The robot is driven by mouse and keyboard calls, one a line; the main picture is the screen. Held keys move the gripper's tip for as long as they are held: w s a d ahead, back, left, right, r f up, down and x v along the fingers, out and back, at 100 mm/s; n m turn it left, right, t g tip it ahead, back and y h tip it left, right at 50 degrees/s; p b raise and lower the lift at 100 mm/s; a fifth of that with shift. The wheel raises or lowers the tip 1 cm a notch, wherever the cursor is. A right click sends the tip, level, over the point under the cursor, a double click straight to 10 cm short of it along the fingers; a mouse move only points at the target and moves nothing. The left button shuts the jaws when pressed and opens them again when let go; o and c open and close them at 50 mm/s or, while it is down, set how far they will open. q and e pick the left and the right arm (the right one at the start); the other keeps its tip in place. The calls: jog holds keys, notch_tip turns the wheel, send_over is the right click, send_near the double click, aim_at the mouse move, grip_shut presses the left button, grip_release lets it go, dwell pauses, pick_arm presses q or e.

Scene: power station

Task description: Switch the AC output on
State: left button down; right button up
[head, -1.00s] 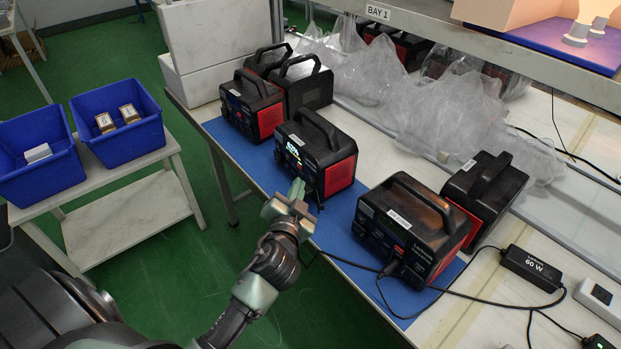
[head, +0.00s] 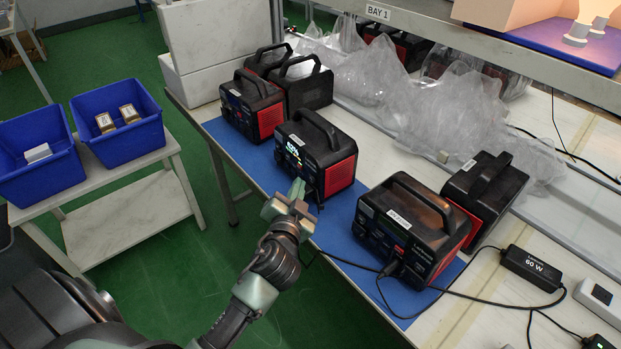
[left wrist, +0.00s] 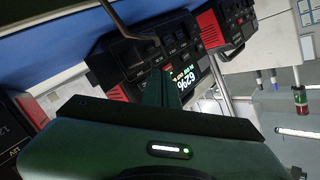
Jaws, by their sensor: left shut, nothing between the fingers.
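The power station with a lit display (head: 320,150) stands on the blue mat (head: 345,243), front panel facing my left arm. It is black with red sides and a top handle. My left gripper (head: 297,188) is shut and empty, its tips close to the lower part of that front panel. In the left wrist view the shut fingers (left wrist: 160,88) point at the panel beside the lit display (left wrist: 186,78), which reads 62% and appears rotated. I cannot tell whether the tips touch the panel. The AC output button is not clearly made out; the fingers may cover it. My right gripper is not in view.
A power station (head: 412,225) with a plugged-in cable stands to the right, another (head: 252,105) to the left. A 60 W adapter (head: 531,268) lies at the right. Clear plastic wrap (head: 440,110) lies behind. Blue bins (head: 118,122) stand on a side table.

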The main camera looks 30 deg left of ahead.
pick_arm(q)
jog(key=shift+w, duration=0.15)
jog(key=shift+w+d, duration=0.15)
jog(key=shift+w, duration=0.15)
jog(key=shift+w+d, duration=0.2)
jog(key=shift+w, duration=0.1)
dwell(0.5)
jog(key=shift+s+a, duration=0.1)
jog(key=shift+s, duration=0.05)
jog(key=shift+s+a, duration=0.3)
jog(key=shift+s, duration=0.35)
jog(key=shift+s+a+p, duration=0.2)
jog(key=shift+s+a, duration=0.25)
jog(key=shift+s, duration=0.45)
jog(key=shift+s+a+p, duration=0.15)
jog(key=shift+s+a, duration=0.25)
jog(key=shift+s, duration=0.5)
jog(key=shift+s+a+p, duration=0.2)
jog(key=shift+s+a, duration=0.25)
jog(key=shift+s, duration=0.45)
